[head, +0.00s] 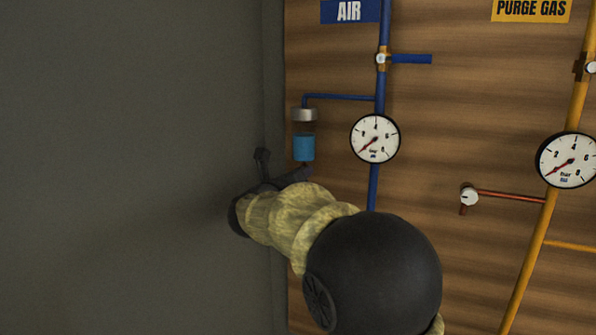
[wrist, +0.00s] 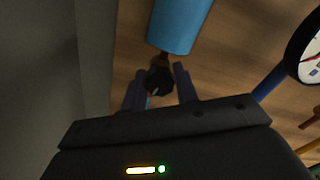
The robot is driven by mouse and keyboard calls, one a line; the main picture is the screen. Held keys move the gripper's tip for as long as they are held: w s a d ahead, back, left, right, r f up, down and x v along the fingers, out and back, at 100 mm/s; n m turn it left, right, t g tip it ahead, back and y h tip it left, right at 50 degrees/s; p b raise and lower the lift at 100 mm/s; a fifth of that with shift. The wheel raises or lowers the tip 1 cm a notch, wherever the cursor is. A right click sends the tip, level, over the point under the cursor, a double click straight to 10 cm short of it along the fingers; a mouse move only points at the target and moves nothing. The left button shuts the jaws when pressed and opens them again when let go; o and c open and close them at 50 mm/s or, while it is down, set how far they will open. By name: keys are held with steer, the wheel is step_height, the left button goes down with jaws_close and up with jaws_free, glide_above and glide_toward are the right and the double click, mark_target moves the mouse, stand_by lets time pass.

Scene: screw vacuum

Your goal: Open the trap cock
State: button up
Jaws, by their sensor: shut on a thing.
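The trap on the blue air line is a clear and blue cylinder (head: 304,147) with a grey cap, hanging upright left of the gauge. Its blue lower part (wrist: 180,25) also shows in the wrist view. Below it, a brass stub carries a dark round knob, the trap cock (wrist: 158,81). My gripper (head: 284,164) is just under the trap in the head view. In the wrist view my gripper (wrist: 159,74) has a finger on each side of the cock and is shut on it. In the head view the cock is mostly hidden by my gripper.
A grey wall (head: 140,160) stands close on the left. The air gauge (head: 375,139) and blue pipe (head: 384,30) with a blue-handled valve (head: 408,59) are to the right.

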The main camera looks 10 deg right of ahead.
steer(key=shift+r+n+p, duration=0.35)
steer(key=shift+n+p, duration=0.3)
steer(key=shift+n, duration=0.65)
steer(key=shift+f, duration=0.1)
steer(key=o, duration=0.7)
steer(key=shift+f, duration=0.1)
steer(key=shift+f, duration=0.1)
